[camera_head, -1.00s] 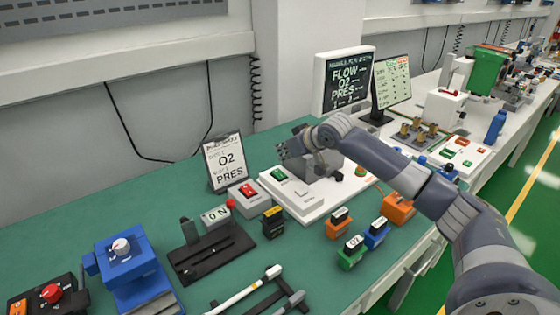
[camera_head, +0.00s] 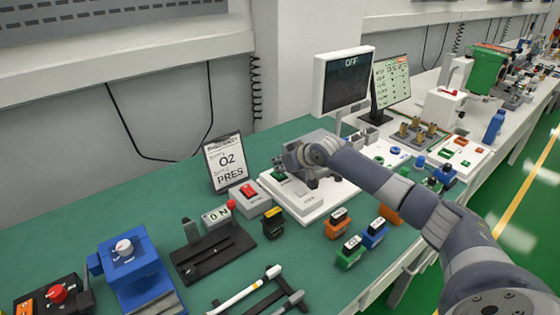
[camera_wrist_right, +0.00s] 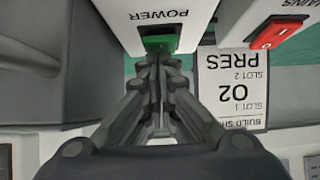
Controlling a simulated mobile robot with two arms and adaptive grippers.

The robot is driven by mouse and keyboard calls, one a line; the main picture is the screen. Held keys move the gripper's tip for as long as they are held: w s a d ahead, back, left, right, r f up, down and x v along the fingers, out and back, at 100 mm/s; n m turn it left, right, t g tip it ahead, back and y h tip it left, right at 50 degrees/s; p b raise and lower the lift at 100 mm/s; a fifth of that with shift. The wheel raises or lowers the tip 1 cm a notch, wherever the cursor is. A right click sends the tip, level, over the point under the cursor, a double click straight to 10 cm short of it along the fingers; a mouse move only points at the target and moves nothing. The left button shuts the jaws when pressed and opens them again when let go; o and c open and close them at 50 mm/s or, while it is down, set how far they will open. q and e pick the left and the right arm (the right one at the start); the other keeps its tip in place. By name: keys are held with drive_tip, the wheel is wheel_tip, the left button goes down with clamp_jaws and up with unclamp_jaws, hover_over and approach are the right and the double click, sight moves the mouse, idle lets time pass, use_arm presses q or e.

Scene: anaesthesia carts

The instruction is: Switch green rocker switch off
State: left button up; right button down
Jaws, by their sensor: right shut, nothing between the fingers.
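The green rocker switch (camera_head: 279,177) sits on the white panel of the machine in the middle of the bench. In the right wrist view the green rocker (camera_wrist_right: 159,43) is below the label POWER. My right gripper (camera_head: 284,166) is shut and empty. Its closed fingertips (camera_wrist_right: 159,62) are right at the near edge of the rocker and hide part of it; I cannot tell whether they touch. The monitor (camera_head: 345,82) above reads OFF. My left gripper is not in view.
A red rocker switch marked MAINS (camera_wrist_right: 276,33) is beside the green one. A card (camera_head: 224,162) reading O2 PRES stands behind. Colored blocks, including an orange one (camera_head: 338,224), stand in front. A blue device (camera_head: 130,265) is at the left.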

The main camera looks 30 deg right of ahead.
drive_tip(key=shift+s+p, duration=0.55)
drive_tip(key=shift+s+d+f, duration=0.1)
drive_tip(key=shift+s, duration=0.2)
